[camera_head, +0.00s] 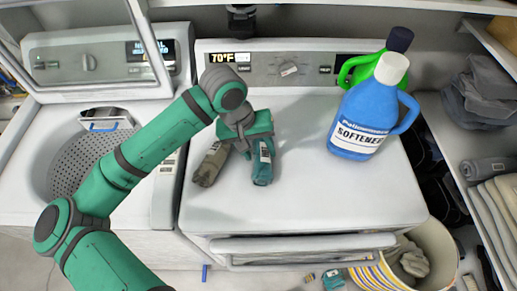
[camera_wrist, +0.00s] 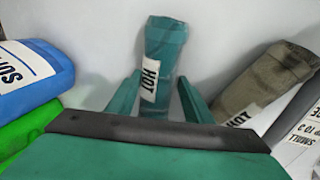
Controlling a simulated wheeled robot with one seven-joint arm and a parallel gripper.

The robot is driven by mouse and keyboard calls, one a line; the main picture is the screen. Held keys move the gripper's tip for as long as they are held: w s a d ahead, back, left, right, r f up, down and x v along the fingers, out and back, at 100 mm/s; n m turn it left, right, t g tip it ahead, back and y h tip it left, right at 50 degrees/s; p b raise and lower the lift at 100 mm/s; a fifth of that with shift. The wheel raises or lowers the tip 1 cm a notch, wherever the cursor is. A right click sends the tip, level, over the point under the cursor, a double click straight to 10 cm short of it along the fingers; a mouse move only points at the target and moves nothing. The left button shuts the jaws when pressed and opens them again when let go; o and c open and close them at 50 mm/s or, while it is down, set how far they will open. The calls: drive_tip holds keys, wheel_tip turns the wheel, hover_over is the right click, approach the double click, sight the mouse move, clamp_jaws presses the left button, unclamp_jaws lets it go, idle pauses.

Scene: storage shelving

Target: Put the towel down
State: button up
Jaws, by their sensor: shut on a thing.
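A teal rolled towel (camera_head: 262,163) with a white label is between the fingers of my gripper (camera_head: 251,146), over the white top of the right-hand machine (camera_head: 310,195). In the wrist view the towel (camera_wrist: 166,40) points away from the gripper (camera_wrist: 160,92), with a finger on each side. My gripper is shut on it. I cannot tell if the towel touches the machine top. A grey-brown rolled towel (camera_head: 209,166) with a label lies just left of it; it also shows at the right in the wrist view (camera_wrist: 262,82).
A blue softener bottle (camera_head: 361,120) and a green bottle (camera_head: 364,64) stand on the machine's right side. The front and middle of the top are clear. An open washer (camera_head: 50,125) is left. A striped basket (camera_head: 370,277) and shelves with folded cloths (camera_head: 492,215) are right.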

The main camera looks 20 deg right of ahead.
drive_tip(key=shift+f, duration=0.1)
drive_tip(key=o, duration=1.2)
drive_tip(key=shift+f, duration=0.1)
drive_tip(key=v, duration=1.2)
drive_tip(key=shift+r, duration=0.25)
